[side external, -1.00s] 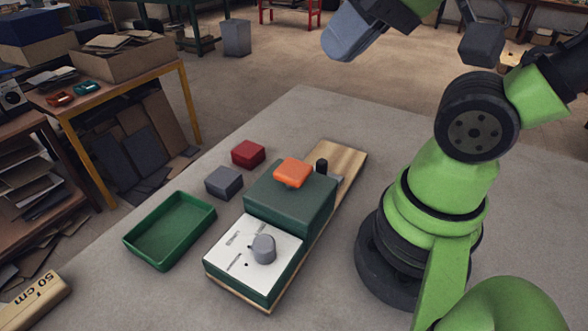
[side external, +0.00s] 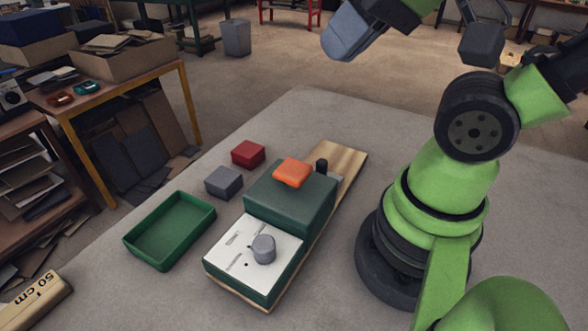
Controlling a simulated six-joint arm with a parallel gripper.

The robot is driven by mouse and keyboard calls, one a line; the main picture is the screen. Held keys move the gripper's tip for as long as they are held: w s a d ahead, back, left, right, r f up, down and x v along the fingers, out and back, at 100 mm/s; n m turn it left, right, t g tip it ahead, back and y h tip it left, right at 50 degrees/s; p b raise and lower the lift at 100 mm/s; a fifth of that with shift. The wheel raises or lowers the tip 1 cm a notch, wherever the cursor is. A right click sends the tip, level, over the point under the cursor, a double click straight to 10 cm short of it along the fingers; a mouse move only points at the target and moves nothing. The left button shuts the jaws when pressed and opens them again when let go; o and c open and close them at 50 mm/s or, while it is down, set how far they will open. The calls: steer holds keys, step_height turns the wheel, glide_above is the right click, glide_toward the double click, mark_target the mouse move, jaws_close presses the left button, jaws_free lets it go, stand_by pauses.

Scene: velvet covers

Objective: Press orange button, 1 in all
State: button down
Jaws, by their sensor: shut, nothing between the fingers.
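The orange button (side external: 293,172) is a rounded square cap on top of the dark green box (side external: 290,203), which sits on a wooden board (side external: 343,157) on the grey table. Its top stands above the box's surface. My gripper (side external: 339,48) is at the top of the side view, high above the table and well apart from the button. Its blue-grey fingers are shut with nothing between them. Nothing covers the button.
In front of the green box is a white panel (side external: 225,261) with a grey knob (side external: 263,249). A small black post (side external: 321,165) stands behind the box. Red (side external: 248,154) and grey (side external: 223,182) blocks and a green tray (side external: 160,262) lie to the left.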

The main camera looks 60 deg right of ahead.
steer(key=m+g+y, duration=0.7)
steer(key=m+g, duration=0.1)
steer(key=m, duration=1.4)
glide_above(291, 166)
step_height(291, 166, down, 8)
steer(key=shift+r, duration=0.25)
steer(key=shift+f, duration=0.1)
steer(key=shift+f, duration=4.35)
steer(key=shift+f, duration=0.4)
